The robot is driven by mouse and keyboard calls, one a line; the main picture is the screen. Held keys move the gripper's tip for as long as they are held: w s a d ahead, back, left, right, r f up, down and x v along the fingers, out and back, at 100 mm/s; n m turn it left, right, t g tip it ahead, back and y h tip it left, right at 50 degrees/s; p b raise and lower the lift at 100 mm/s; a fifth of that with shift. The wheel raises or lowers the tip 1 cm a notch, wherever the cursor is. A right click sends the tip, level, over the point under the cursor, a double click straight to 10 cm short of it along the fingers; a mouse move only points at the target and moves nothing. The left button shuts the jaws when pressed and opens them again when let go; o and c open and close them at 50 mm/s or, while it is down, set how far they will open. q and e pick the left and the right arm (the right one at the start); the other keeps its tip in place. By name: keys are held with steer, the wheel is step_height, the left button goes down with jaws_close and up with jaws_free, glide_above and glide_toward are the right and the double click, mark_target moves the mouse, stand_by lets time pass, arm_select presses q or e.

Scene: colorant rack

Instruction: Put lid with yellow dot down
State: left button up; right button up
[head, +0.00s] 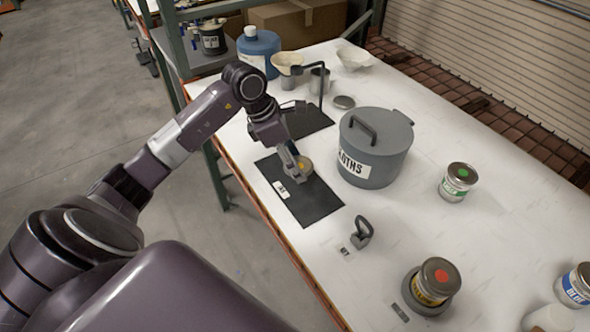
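The lid with the yellow dot (305,164) is a small round grey lid at the fingertips of my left gripper (298,168). The fingers appear closed on its edge and partly hide it. The gripper points down over the black mat (314,204) with a white label. I cannot tell whether the lid touches the mat or is just above it. My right gripper is not in view.
A grey lidded bin (376,165) marked for cloths stands close right of the gripper. A green-dot can (459,188), a red-dot can (434,289) and a blue-labelled can (573,291) stand farther right. A dark upright tool (361,231) stands near the mat.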

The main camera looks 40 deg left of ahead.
mark_target(295, 182)
arm_select(q)
step_height(295, 182, down, 4)
steer(key=shift+f+p, duration=0.2)
steer(key=shift+p, duration=0.4)
steer(key=shift+f, duration=0.1)
steer(key=o, duration=0.8)
steer(key=shift+c, duration=0.2)
steer(key=shift+a+r, duration=0.15)
steer(key=shift+r, duration=0.25)
steer(key=b+v, duration=0.3)
steer(key=v, duration=0.8)
steer(key=shift+s+r, duration=0.2)
